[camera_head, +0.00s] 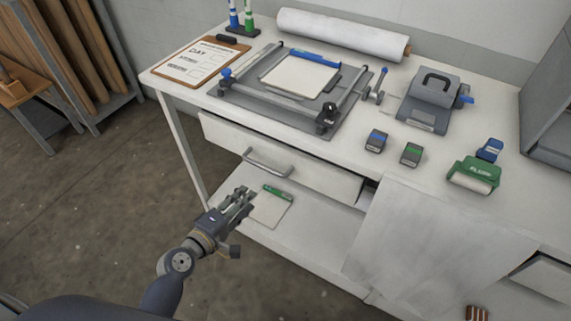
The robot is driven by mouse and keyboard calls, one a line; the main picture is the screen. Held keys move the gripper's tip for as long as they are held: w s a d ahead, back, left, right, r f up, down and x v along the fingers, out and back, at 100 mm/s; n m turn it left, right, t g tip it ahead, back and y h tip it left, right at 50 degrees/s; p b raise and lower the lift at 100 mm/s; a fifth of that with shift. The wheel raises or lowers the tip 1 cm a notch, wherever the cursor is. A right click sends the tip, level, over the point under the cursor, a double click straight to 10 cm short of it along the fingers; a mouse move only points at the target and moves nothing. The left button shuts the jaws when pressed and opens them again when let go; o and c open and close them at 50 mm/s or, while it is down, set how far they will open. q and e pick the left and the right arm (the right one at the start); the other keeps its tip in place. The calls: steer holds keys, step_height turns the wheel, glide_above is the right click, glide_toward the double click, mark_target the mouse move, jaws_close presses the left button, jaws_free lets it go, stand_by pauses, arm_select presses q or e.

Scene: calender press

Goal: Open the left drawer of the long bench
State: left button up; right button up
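The long bench (345,155) has a white left drawer (318,177) under its top. The drawer front carries a grey bar handle (268,164). Whether the drawer stands slightly out is hard to tell; a dark gap shows at its right end. My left gripper (248,197) is in front of the bench, just below and left of the handle in the picture. Its fingers look apart, with nothing between them, and it does not appear to touch the handle. My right gripper is not in view.
A lower shelf (300,235) holds a green-topped pad (270,207) behind my gripper. A white sheet (425,240) hangs over the bench front right of the drawer. A press frame (330,125), clipboard (190,64) and paper roll (340,36) lie on top.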

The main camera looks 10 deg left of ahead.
arm_select(q)
glide_toward(267, 167)
steer(key=f, duration=0.2)
steer(key=w, duration=0.2)
steer(key=w+d+t, duration=0.1)
steer(key=shift+w+n+h+p, duration=0.3)
steer(key=shift+w+p, duration=0.1)
steer(key=shift+f+x, duration=0.1)
steer(key=shift+x, duration=1.4)
steer(key=shift+f+x, duration=0.15)
steer(key=shift+x, duration=1.3)
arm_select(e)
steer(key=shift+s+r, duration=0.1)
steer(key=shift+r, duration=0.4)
arm_select(q)
steer(key=shift+c, duration=0.2)
steer(key=shift+s, duration=0.1)
jaws_close()
